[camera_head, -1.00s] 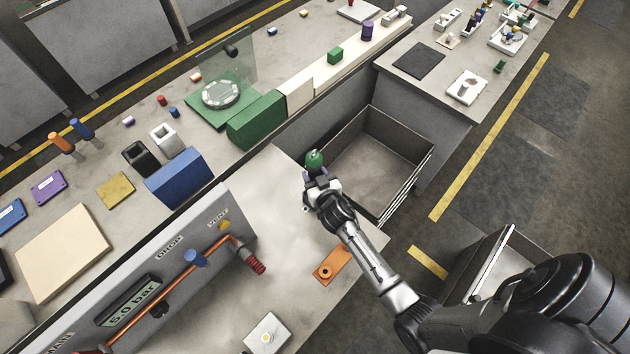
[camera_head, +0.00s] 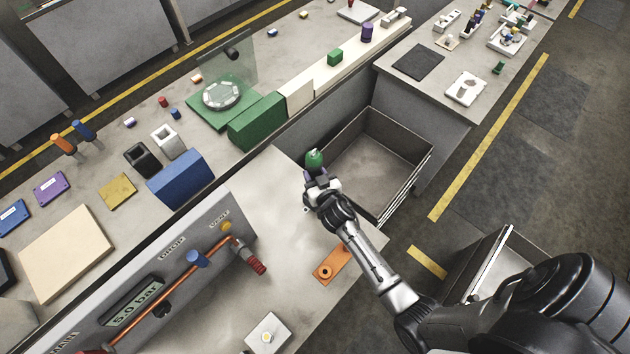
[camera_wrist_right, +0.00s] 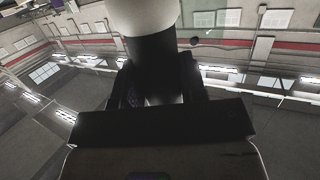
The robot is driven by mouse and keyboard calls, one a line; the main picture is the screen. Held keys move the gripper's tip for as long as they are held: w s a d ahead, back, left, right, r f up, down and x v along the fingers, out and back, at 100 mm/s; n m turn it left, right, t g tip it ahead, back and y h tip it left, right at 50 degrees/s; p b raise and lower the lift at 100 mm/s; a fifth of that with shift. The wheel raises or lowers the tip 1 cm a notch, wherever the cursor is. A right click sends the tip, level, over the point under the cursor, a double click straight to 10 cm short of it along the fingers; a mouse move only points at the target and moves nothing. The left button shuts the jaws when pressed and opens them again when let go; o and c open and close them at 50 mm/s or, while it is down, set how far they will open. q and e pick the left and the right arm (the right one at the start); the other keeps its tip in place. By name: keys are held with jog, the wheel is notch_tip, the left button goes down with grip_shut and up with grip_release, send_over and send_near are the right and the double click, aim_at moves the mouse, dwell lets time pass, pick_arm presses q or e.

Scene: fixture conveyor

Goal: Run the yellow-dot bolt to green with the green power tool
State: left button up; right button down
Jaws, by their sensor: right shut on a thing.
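My right gripper (camera_head: 318,182) is raised over the grey bench near its far right corner. It is shut on the green power tool (camera_head: 314,159), whose rounded green end points away from the arm. In the right wrist view the fingers (camera_wrist_right: 155,88) close around a dark cylindrical part with a pale, wide end above it. A white square plate with a yellow dot (camera_head: 267,335) lies at the bottom of the head view; whether a bolt stands there is too small to tell. The tool is well apart from this plate. My left gripper is not in view.
An orange plate with a hole (camera_head: 331,265) lies between my right arm and the panel. The grey panel (camera_head: 190,265) with a copper pipe and 5.0 bar display borders the bench at left. An open empty bin (camera_head: 404,190) stands just right of the tool. The bench middle is clear.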

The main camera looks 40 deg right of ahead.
aim_at(317, 165)
jog(key=shift+r+p, duration=0.8)
jog(key=shift+r, duration=0.35)
jog(key=shift+r+p, duration=1.65)
jog(key=shift+r, duration=0.1)
jog(key=shift+r+p, duration=0.95)
jog(key=shift+r, duration=0.1)
